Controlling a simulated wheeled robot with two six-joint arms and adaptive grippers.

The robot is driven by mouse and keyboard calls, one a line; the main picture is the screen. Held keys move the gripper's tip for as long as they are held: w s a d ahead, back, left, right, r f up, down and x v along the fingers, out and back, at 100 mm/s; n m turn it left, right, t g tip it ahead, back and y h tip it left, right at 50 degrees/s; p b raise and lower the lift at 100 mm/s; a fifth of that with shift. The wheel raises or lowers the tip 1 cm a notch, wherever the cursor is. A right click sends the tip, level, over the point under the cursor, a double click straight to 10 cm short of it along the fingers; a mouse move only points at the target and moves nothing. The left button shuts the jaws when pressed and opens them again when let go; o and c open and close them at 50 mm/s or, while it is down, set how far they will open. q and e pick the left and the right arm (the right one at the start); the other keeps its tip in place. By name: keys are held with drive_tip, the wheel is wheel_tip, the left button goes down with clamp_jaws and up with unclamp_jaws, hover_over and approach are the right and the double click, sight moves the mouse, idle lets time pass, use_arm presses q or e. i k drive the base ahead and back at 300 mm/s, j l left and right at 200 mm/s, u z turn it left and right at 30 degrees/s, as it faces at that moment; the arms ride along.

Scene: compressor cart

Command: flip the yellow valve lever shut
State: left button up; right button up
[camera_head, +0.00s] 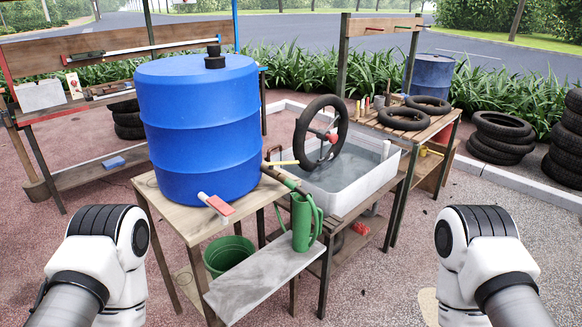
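The yellow valve lever (281,163) is a thin bar at the lower right side of the blue barrel (200,120). It lies nearly level across the picture, above a green pipe (285,180) that slopes down to the right. A green watering can (303,222) stands below the pipe's end. I cannot make out the valve body clearly. Only links of my two arms show, at the lower left and lower right, well apart from the lever. Neither gripper is in view.
A white basin (350,185) of water with a wheel (321,132) in it stands just right of the lever. A green bucket (230,256) sits below. Open ground lies in front.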

sight(271, 165)
drive_tip(key=i+j, duration=0.5)
drive_tip(key=i, duration=0.2)
drive_tip(key=i+j+z, duration=0.1)
drive_tip(key=z, duration=0.15)
drive_tip(key=i+j+z, duration=0.1)
drive_tip(key=z, duration=0.2)
